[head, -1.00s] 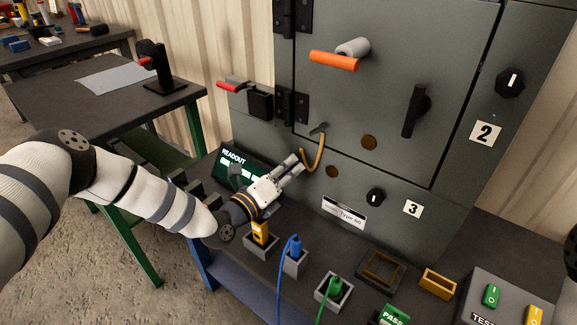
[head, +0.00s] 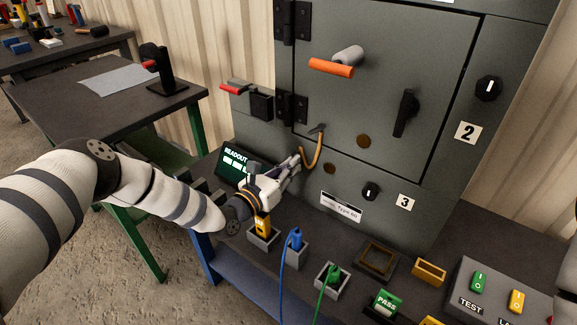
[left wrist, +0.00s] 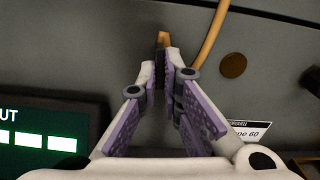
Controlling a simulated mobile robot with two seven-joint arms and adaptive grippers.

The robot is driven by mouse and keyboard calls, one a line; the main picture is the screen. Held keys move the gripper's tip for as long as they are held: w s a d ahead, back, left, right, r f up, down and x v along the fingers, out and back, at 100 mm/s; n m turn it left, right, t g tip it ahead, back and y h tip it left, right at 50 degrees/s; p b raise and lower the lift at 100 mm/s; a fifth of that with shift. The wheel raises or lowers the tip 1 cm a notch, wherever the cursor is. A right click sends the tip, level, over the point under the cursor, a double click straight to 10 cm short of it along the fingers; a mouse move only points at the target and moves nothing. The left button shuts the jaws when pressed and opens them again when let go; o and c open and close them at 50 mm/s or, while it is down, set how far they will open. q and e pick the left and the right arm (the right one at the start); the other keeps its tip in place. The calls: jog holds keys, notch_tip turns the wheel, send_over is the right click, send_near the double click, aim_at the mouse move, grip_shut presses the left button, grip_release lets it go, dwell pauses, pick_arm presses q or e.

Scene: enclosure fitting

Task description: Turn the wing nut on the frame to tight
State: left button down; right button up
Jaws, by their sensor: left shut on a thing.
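A small dark grey winged piece (head: 317,130), which looks like the wing nut, sits on the grey cabinet's front frame below the door's lower left corner. An orange-brown cable (head: 319,150) hangs from beside it and loops down and back up to the left. My left gripper (head: 298,157) is at the loop's left end, below and left of the winged piece and apart from it. In the left wrist view its fingers (left wrist: 164,52) are closed on the cable's orange tip (left wrist: 163,38). The winged piece is out of that view. My right gripper is not in view.
The readout screen (head: 235,165) stands just left of my left gripper. Sockets with a yellow plug (head: 262,226), a blue plug (head: 296,238) and a green plug (head: 334,278) stand below it on the bench. Knob 3 (head: 371,191) is to the right.

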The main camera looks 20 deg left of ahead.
pick_arm(q)
jog(key=shift+w+r+m, duration=0.15)
jog(key=shift+r+m, duration=0.2)
jog(key=shift+m, duration=0.05)
jog(key=c, duration=1.7)
grip_release()
jog(key=shift+d+f, duration=0.1)
jog(key=shift+f, duration=0.15)
jog(key=v, duration=1.2)
